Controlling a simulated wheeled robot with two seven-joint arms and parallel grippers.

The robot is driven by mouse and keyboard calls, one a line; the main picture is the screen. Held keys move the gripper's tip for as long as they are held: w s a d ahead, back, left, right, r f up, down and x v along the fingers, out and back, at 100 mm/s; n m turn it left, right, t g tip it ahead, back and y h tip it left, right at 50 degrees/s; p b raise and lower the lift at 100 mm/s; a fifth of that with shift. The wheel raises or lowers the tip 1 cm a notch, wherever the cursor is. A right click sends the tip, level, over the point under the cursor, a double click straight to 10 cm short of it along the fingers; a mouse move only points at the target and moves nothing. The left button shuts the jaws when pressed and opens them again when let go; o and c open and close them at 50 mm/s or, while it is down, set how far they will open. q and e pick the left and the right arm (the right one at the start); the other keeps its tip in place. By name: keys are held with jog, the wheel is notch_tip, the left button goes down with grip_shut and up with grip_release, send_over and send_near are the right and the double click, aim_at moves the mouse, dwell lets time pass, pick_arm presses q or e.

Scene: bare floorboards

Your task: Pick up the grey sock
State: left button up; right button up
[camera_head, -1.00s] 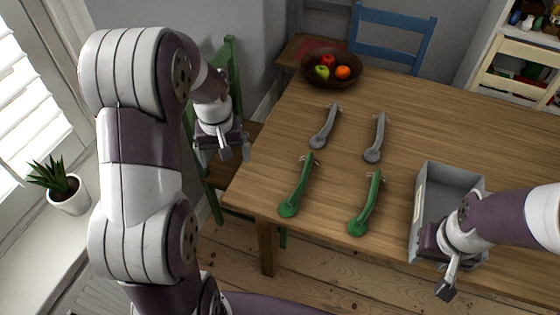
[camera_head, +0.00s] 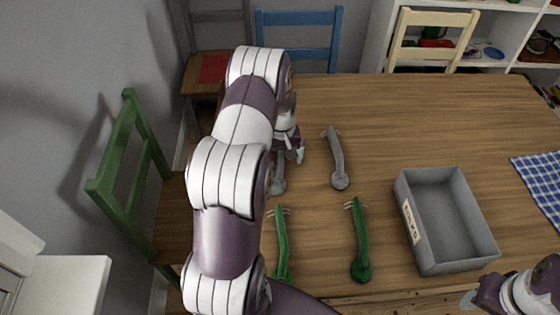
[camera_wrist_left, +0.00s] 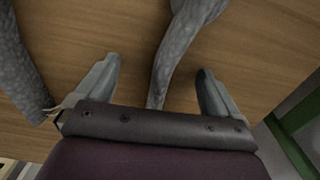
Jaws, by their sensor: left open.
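Two grey socks lie lengthwise on the wooden table. The right one (camera_head: 337,160) is in full view in the head view; the left one (camera_head: 279,184) is mostly hidden by my left arm. My left gripper (camera_head: 294,150) is over the left grey sock. In the left wrist view its open fingers (camera_wrist_left: 158,88) stand on either side of that sock (camera_wrist_left: 182,45), apart from it. The other grey sock (camera_wrist_left: 20,70) shows at the left edge there. My right gripper (camera_head: 474,298) is at the lower right, partly cut off; its jaws are unclear.
Two green socks, left (camera_head: 281,245) and right (camera_head: 360,240), lie nearer the front edge. A grey box (camera_head: 408,222) stands right of them, and a blue checked cloth (camera_head: 540,180) lies at the far right. A green chair (camera_head: 128,170) stands left. The table's back middle is clear.

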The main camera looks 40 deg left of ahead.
pick_arm(q)
jog(key=shift+a+f, duration=0.15)
jog(key=shift+a, duration=0.05)
jog(key=shift+d, duration=0.1)
jog(key=c, duration=0.9)
jog(key=shift+c, duration=1.1)
